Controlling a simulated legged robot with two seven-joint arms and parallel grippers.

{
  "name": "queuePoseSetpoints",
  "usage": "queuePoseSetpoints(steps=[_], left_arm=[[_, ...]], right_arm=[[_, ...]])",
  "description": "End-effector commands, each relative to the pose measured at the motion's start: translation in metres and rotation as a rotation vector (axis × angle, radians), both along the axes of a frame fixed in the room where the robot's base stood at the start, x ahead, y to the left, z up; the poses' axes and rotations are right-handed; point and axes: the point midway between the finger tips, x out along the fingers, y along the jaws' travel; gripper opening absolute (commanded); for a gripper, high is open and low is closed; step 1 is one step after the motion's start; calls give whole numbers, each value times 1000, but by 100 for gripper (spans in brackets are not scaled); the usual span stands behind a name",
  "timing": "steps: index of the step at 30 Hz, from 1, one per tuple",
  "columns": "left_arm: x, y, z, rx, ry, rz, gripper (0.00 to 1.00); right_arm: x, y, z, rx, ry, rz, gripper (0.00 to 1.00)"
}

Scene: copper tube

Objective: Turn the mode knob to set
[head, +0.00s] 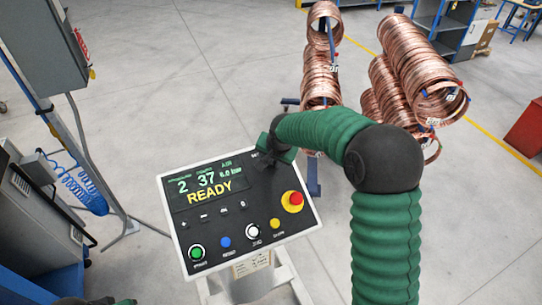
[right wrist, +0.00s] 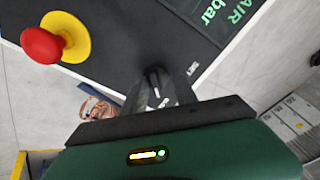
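The control panel (head: 268,205) is tilted and black with a white rim; its display (head: 207,184) reads READY. My right gripper (head: 268,153) is over the panel's top right corner and hides most of that corner in the head view. In the right wrist view, a small black knob (right wrist: 154,78) with a light pointer mark shows between the fingers of my right gripper (right wrist: 160,92). The fingers look apart, on either side of the knob; whether they touch it I cannot tell. Its labels are mostly covered. Only a scrap of my left arm shows at the bottom left edge.
A red emergency button (head: 295,198) on a yellow base is close below the right gripper. Green (head: 196,252), blue (head: 225,242), white (head: 253,231) and yellow (head: 275,224) controls line the panel's lower edge. Copper coils (head: 410,80) stand behind. A grey cabinet (head: 40,45) is at left.

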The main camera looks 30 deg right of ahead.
Motion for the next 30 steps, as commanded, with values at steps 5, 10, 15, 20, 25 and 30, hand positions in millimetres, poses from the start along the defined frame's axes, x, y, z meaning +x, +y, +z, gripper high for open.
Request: queuePoseSetpoints(steps=[5, 10, 15, 20, 25, 30], left_arm=[[0, 0, 0, 0, 0, 0, 36], [0, 0, 0, 0, 0, 0, 36], [0, 0, 0, 0, 0, -1, 36], [0, 0, 0, 0, 0, 0, 36], [0, 0, 0, 0, 0, 0, 36], [0, 0, 0, 0, 0, 0, 36]], right_arm=[[2, -1, -3, -1, 1, 0, 35], [4, -1, -4, -1, 3, -1, 25], [4, -1, -5, -1, 3, -1, 3], [3, -1, -5, -1, 4, -1, 0], [2, 0, -5, 0, 5, 2, 0], [2, 0, -5, -8, 8, 22, 0]])
